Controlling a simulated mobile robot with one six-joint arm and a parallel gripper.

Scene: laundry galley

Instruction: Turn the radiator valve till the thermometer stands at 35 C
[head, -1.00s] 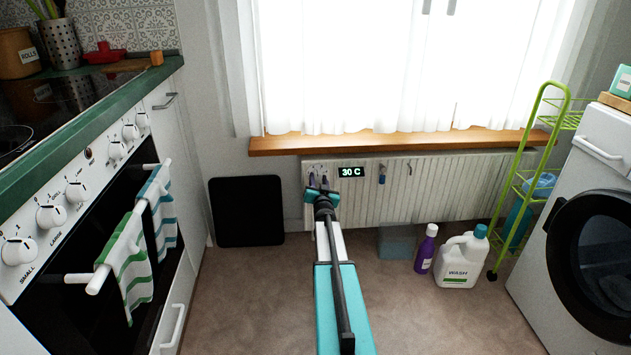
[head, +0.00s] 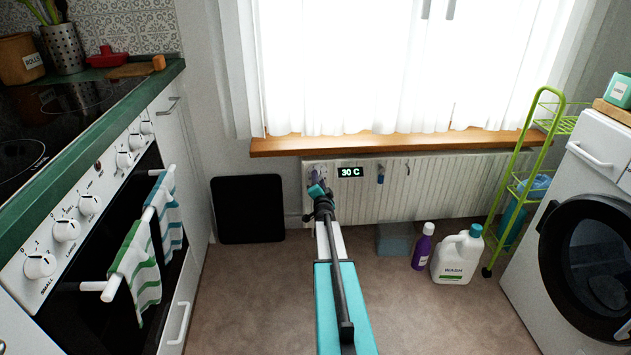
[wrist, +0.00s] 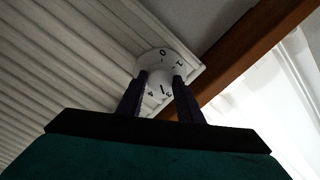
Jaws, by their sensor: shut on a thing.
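The white radiator valve (wrist: 153,58) is a round dial with numerals, of which 0, 1, 3 and 4 show in the wrist view. My gripper (wrist: 160,82) is shut on it, with one dark finger on each side. In the head view my gripper (head: 317,180) is at the radiator's upper left end and largely hides the valve. A short dark mark shows on the dial between the fingers. The thermometer (head: 351,172) is a small black display just right of my gripper and reads 30 C in green.
The white radiator (head: 450,185) runs under a wooden sill (head: 400,141). A purple bottle (head: 422,246) and a white wash jug (head: 458,256) stand on the floor to the right. A stove (head: 90,240) is at left, a washing machine (head: 575,220) at right.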

